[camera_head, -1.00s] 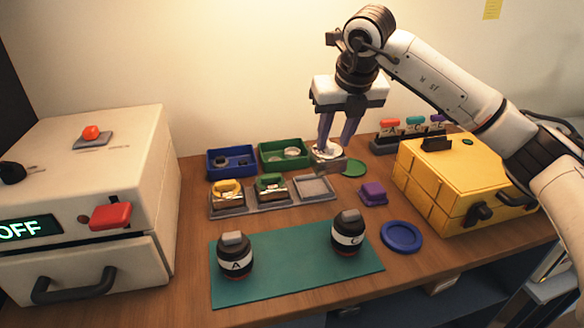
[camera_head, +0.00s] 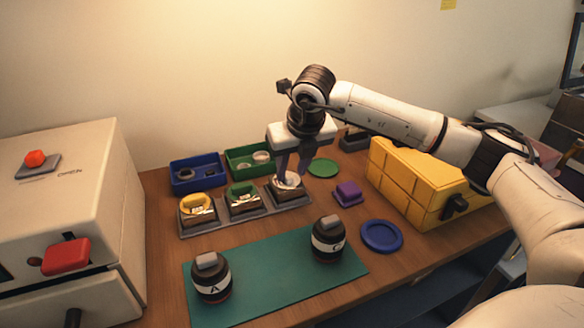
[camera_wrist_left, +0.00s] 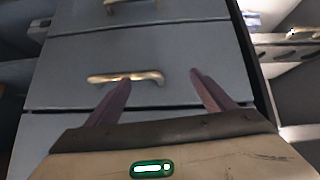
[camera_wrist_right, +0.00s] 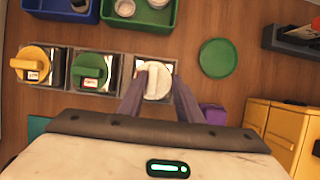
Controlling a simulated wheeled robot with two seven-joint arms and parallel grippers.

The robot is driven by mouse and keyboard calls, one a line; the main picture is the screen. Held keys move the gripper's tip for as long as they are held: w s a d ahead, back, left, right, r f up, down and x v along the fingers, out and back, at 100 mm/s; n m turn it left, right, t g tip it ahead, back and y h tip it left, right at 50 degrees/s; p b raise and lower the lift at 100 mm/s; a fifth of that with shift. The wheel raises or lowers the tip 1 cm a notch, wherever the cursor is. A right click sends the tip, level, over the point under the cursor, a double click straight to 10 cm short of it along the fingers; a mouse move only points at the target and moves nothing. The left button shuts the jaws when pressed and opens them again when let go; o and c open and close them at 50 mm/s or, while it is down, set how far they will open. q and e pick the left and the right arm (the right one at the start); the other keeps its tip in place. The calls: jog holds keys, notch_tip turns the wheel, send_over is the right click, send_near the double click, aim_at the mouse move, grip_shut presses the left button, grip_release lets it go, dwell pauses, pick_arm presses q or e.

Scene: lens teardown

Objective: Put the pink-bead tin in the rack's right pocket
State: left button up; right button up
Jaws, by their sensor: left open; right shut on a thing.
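The pale-topped tin (camera_head: 287,190) is at the right pocket of the grey rack (camera_head: 215,228); I cannot tell whether it rests fully on the pocket floor. My right gripper (camera_head: 291,178) is shut on its pale top knob. In the right wrist view the tin's pale knob (camera_wrist_right: 157,82) sits between the fingertips, with its metal body partly hidden below. A yellow-topped tin (camera_head: 197,207) fills the left pocket and a green-topped tin (camera_head: 243,197) the middle one. My left gripper (camera_wrist_left: 155,78) is open and empty, facing grey drawer fronts.
Blue (camera_head: 198,173) and green (camera_head: 250,160) bins stand behind the rack. A green disc (camera_head: 323,167), purple block (camera_head: 348,193) and yellow box (camera_head: 405,183) are to the right. Two dark jars, A (camera_head: 212,280) and C (camera_head: 328,240), stand on the green mat (camera_head: 270,275) in front.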

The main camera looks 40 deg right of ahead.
jog(key=o, duration=1.1)
jog(key=v, duration=1.2)
jog(key=shift+b, duration=0.3)
